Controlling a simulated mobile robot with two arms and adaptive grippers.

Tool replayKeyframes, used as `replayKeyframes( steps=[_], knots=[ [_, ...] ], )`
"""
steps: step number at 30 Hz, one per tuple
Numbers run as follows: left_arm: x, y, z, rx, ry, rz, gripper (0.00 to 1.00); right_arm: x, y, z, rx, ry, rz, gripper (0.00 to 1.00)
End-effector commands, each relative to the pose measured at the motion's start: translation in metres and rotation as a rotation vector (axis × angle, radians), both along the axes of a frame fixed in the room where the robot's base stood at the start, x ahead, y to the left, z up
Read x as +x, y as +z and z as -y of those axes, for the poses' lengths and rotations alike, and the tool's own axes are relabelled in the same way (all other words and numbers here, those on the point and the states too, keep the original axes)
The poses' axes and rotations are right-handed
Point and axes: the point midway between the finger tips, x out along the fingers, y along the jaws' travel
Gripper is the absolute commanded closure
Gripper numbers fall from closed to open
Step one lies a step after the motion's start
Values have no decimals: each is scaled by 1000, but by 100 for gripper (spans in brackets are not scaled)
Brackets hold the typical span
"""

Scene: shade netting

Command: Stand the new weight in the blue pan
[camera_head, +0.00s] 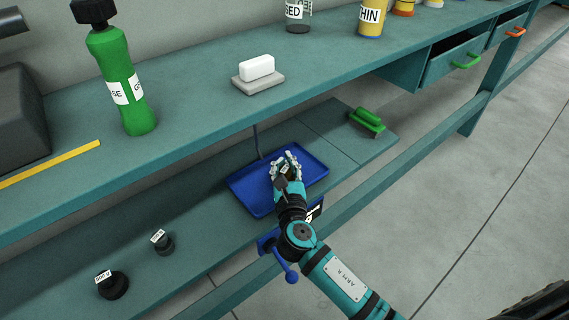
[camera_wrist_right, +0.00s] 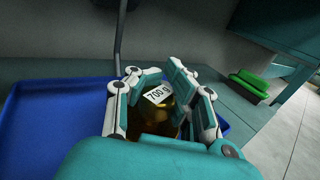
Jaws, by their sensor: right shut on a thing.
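The blue pan (camera_head: 247,189) is a shallow tray on the lower shelf; it also shows in the wrist view (camera_wrist_right: 55,122). My right gripper (camera_head: 286,165) is over the pan, its fingers shut around a brass-coloured weight (camera_wrist_right: 160,120) with a white label that seems to read "700 g". The fingers and palm hide much of the weight, and its base is hidden. I cannot tell whether it touches the pan floor. My left gripper is not in view.
Two dark labelled weights (camera_head: 163,243) (camera_head: 113,285) stand on the lower shelf at left. A green-handled brush (camera_head: 367,121) lies right of the pan. The upper bench carries a green bottle (camera_head: 122,85) and a white block (camera_head: 257,67). The bench's front rail runs beside my right arm.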

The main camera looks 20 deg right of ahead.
Motion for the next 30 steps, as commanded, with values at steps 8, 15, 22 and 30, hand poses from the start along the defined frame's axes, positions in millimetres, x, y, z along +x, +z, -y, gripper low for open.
replayKeyframes(
  steps=[8, 15, 22, 30],
  knots=[
    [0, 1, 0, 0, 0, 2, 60, 0, -1, 0, 0, 0, -1, 62],
    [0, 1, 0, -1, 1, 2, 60, 0, -1, 0, 0, 0, -1, 60],
    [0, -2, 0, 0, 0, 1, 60, -18, 0, -4, 1, 2, -3, 60],
    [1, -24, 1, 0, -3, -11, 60, -75, 0, -17, 0, 1, -4, 60]
  ],
)
